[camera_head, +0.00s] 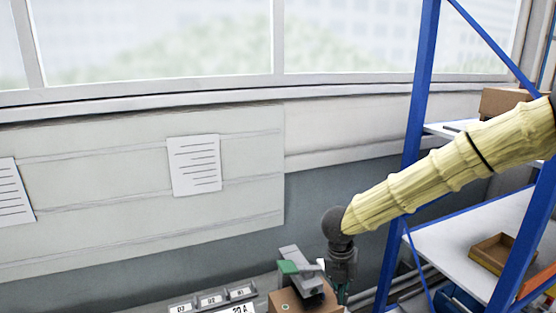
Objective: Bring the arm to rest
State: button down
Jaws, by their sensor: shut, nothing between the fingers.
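My arm, in a pale yellow sleeve, reaches in from the right edge and slants down to the left. It ends in a dark wrist joint with my gripper (343,292) hanging below it, pointing down. The gripper is small in view and shut, with nothing seen in it. Its tips are close to the right side of a brown box (287,301) at the bottom edge. A grey device with a green part (289,267) is on or above that box. I cannot tell whether the gripper touches either one.
A grey strip with small labels (211,300) lies left of the box, with a "20 A" label beside it. A blue-framed rack (419,90) with white shelves stands at the right, behind and beside my arm. A brown tray (492,252) sits on its shelf. Wall papers (194,165) hang left.

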jog(key=s+d+f+n+t, duration=0.1)
jog(key=s+d+f+n, duration=0.1)
jog(key=s+f+n, duration=0.2)
jog(key=s+d+f+n+h, duration=0.1)
jog(key=s+f+n, duration=0.4)
jog(key=f+n, duration=0.5)
jog(key=s+d+f+n+t+h, duration=0.1)
jog(key=s+d+f+n, duration=0.2)
jog(key=s+f+n, duration=0.2)
jog(key=shift+s+d+f+n+t, duration=0.1)
jog(key=shift+d+f+n+t, duration=0.1)
jog(key=shift+f+n, duration=0.6)
jog(key=shift+s+d+f+n+t, duration=0.15)
jog(key=shift+f+n, duration=0.25)
jog(key=shift+f, duration=0.75)
jog(key=s+a+f+n+g+y, duration=0.1)
jog(key=s+f+n, duration=0.2)
jog(key=s+n, duration=0.4)
jog(key=s+f+n+g+y, duration=0.1)
jog(key=s+f+n+y, duration=0.15)
jog(key=s+n, duration=0.45)
jog(key=s+a+f+n+g, duration=0.1)
jog(key=s+f+n, duration=0.25)
jog(key=s, duration=0.65)
notch_tip(320, 180, down, 13)
jog(key=b, duration=1.3)
jog(key=shift+d+r+n, duration=0.2)
jog(key=shift+d+n, duration=0.05)
jog(key=shift+n, duration=0.1)
